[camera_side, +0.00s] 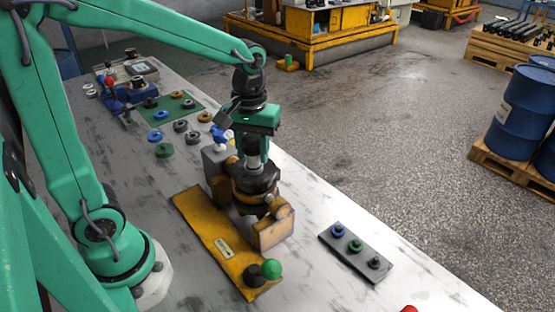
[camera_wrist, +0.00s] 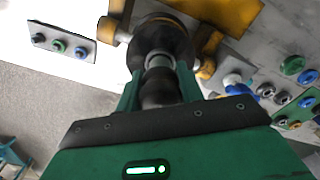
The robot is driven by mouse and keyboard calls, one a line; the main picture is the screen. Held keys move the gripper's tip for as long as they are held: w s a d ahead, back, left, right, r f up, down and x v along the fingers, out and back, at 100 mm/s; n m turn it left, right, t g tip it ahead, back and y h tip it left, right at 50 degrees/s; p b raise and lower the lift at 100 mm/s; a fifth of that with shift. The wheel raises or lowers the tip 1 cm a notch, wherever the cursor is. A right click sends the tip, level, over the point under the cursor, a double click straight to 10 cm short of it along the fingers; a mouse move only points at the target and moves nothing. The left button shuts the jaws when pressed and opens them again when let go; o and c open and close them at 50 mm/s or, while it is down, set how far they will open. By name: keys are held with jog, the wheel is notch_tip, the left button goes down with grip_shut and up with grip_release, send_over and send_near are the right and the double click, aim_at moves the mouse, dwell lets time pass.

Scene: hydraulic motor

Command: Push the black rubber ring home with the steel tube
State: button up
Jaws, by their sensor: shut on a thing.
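My gripper (camera_side: 256,150) points down over the dark round motor body (camera_side: 256,182) in the side view. It is shut on the steel tube (camera_side: 252,163), which stands upright with its lower end at the top of the motor. In the wrist view, the green fingers of my gripper (camera_wrist: 160,82) flank the tube (camera_wrist: 159,62), and the motor (camera_wrist: 160,35) lies right beyond it. The motor sits in a yellow and grey holder (camera_side: 272,232). I cannot pick out the black rubber ring at the tube's end; the tube and motor hide that spot.
A yellow base plate (camera_side: 205,232) with a black and a green knob lies under the holder. A dark strip (camera_side: 362,262) with small coloured parts lies at right. A green mat (camera_side: 178,108) and several loose rings lie behind. The bench is clear between holder and strip.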

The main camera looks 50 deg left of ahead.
jog(key=shift+r, duration=0.2)
dwell(0.4)
jog(key=shift+r, duration=3.25)
jog(key=w+a+f+m, duration=0.1)
jog(key=w+f+m, duration=0.4)
jog(key=w, duration=0.3)
jog(key=shift+f+m, duration=0.35)
jog(key=shift+m, duration=0.55)
